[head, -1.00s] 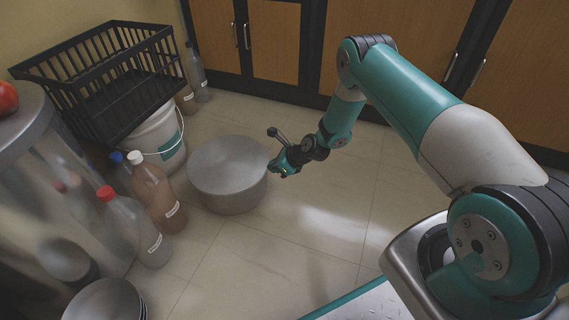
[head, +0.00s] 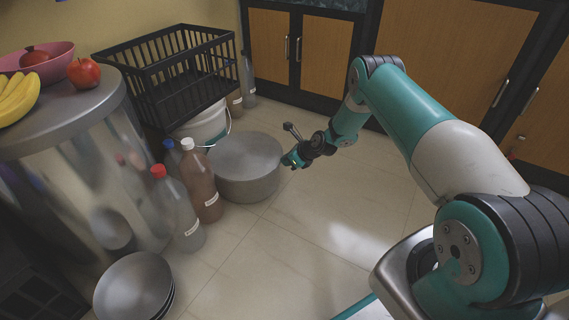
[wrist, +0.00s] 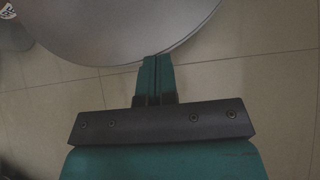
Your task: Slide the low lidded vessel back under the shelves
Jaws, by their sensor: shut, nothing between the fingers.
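The low lidded vessel (head: 250,178) is a wide, round grey steel pot with a flat top, standing upright on the tiled floor. Its left edge is partly hidden behind a brown bottle. My gripper (head: 285,160) is low at the vessel's right side. In the wrist view, my gripper's teal fingers (wrist: 157,60) are closed together with nothing between them. Their tips reach the near rim of the vessel (wrist: 120,25); whether they touch it I cannot tell. I cannot make out any shelves above the vessel.
A white bucket (head: 208,127) stands behind the vessel, below a black slatted crate (head: 165,75). A brown bottle (head: 201,185) and a clear red-capped bottle (head: 180,212) stand close at its left. Stacked steel bowls (head: 133,288) are nearer. Floor to the right is clear, up to wooden cupboards (head: 430,50).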

